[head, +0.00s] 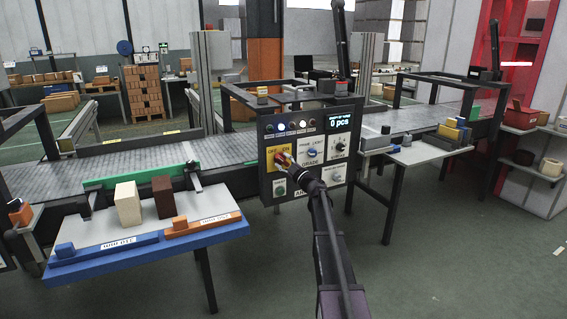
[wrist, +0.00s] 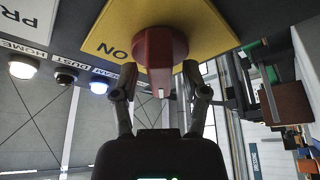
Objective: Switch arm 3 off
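A black control panel (head: 326,118) stands in the middle of the head view. It has a yellow plate (head: 272,152) marked OFF and ON, with a red rotary switch (head: 283,159) on it. In the wrist view the red switch (wrist: 160,48) sits on the yellow plate (wrist: 125,25), with ON upside down to its left. My gripper (wrist: 160,80) has one fingertip on each side of the switch, very close to its edges. I cannot tell whether they press on it. The arm label at the panel's bottom is partly hidden by my arm.
The panel also holds a blue grade knob (head: 311,153), a black knob (head: 341,142), a green button (head: 279,187), several lamps and a display (head: 339,121) reading 0 pcs. A conveyor (head: 110,160) runs behind. A side table (head: 120,229) with blocks stands at left.

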